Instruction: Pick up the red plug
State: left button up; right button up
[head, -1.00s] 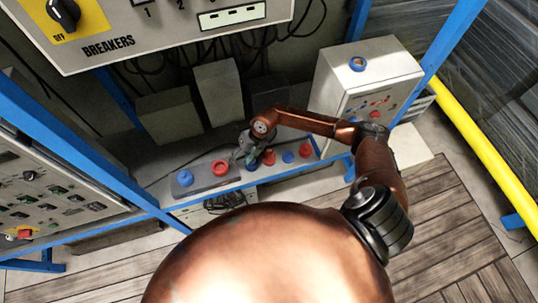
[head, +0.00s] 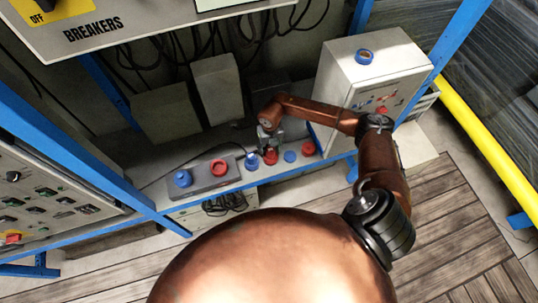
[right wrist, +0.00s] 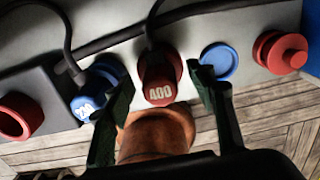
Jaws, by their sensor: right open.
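The red plug (right wrist: 158,80), marked 400 and with a dark cable, stands between the two fingers of my right gripper (right wrist: 162,86) in the right wrist view. The fingers are open, one on each side, with a visible gap on the right; whether the left one touches cannot be told. In the head view the red plug (head: 270,157) shows just below my right gripper (head: 269,143), which partly hides it. A blue plug (right wrist: 90,100) with its own cable is close beside the left finger, partly hidden by it. My left gripper is out of view.
A flat blue round piece (right wrist: 220,62) and a red knob-like piece (right wrist: 281,53) are to the right on the shelf. A grey box (head: 205,188) at left carries a red ring (head: 219,168) and a blue piece (head: 182,178). A white cabinet (head: 335,85) stands behind my right arm.

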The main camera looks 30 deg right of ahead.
jog(key=shift+f, duration=0.75)
jog(key=shift+r, duration=0.15)
jog(key=c, duration=1.3)
jog(key=shift+c, duration=0.2)
